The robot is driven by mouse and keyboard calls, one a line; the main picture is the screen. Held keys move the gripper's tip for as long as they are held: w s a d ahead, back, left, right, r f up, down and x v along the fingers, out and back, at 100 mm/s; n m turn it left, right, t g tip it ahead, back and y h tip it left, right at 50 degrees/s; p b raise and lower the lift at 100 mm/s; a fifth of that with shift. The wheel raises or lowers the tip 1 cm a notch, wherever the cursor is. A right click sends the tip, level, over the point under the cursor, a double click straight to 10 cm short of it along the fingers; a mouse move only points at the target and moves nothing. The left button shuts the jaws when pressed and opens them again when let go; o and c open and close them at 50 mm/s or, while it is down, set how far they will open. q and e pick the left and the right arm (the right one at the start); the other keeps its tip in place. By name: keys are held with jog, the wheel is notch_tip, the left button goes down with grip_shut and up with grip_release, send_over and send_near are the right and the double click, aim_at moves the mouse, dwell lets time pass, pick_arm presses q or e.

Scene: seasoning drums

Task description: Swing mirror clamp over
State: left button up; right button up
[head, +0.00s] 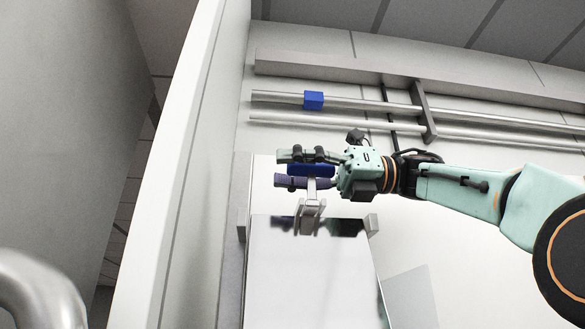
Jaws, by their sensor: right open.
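The mirror (312,285) is a pale reflective panel at the lower middle of the head view, with dark reflections near its top edge. The mirror clamp (309,211) is a grey forked piece hanging over the mirror's top edge, with a blue block (312,170) above it. My right gripper (284,169) reaches in from the right. Its fingers are open, one above and one below the blue block, which lies between them. I cannot tell whether they touch it. My left gripper is out of view.
Metal rails (360,104) run along the wall above, with another blue block (313,100) on the upper one. A white upright panel edge (180,190) stands to the left. Brackets (371,224) flank the mirror. A curved metal tube (40,285) is at the lower left.

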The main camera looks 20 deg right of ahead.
jog(key=shift+a, duration=0.3)
jog(key=v, duration=0.7)
jog(key=shift+d, duration=0.15)
jog(key=shift+s+d, duration=0.15)
jog(key=shift+d, duration=0.1)
